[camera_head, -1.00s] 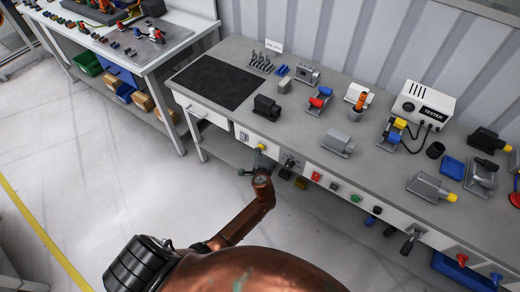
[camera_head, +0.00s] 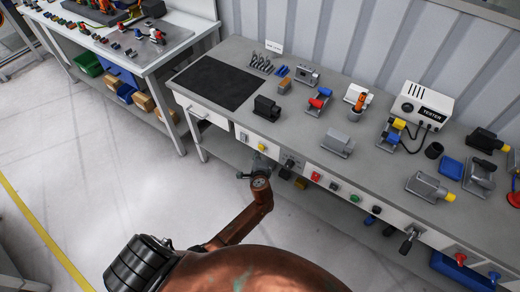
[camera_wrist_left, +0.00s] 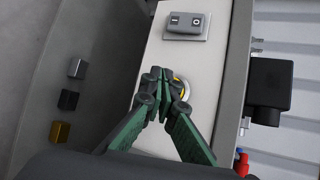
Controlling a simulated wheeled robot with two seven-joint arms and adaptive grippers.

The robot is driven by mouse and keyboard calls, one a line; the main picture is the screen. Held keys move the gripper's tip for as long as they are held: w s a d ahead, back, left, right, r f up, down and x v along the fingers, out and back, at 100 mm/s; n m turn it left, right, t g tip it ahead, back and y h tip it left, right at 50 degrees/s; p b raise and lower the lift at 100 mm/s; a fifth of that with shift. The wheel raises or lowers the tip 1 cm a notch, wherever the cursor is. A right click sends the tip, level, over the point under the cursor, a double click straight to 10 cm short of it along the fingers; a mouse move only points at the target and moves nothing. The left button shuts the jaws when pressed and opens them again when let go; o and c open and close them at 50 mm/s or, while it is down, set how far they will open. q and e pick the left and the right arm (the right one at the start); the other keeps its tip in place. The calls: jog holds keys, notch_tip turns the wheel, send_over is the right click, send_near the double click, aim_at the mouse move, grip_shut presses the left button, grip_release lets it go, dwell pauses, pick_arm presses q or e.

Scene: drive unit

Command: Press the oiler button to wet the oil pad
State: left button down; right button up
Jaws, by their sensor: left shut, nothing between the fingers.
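The yellow oiler button (camera_head: 262,147) is on the bench's pale front panel, left of the other buttons. In the left wrist view the round button (camera_wrist_left: 181,86) shows as a yellow patch with a pale rim, partly hidden behind my fingertips. My left gripper (camera_head: 259,166) is at the front of this panel, just below the button in the head view. Its fingertips (camera_wrist_left: 160,82) are shut and empty, and I cannot tell whether they touch the button. A small amber-brown block (camera_head: 284,85) on the bench top, behind the black block, appears to be the oil pad. My right gripper is out of view.
A grey switch box (camera_wrist_left: 186,22) is on the same panel. A black block (camera_head: 266,108) stands on the bench top above the button. Red (camera_head: 316,176) and green buttons line the panel to the right. Open floor lies in front of the bench.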

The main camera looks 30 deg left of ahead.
pick_arm(q)
jog(key=s, duration=0.2)
jog(key=s+p, duration=0.1)
jog(key=s, duration=0.1)
jog(key=s+p, duration=0.1)
jog(key=s, duration=0.1)
jog(key=shift+a, duration=0.25)
jog(key=shift+f, duration=0.1)
dwell(0.8)
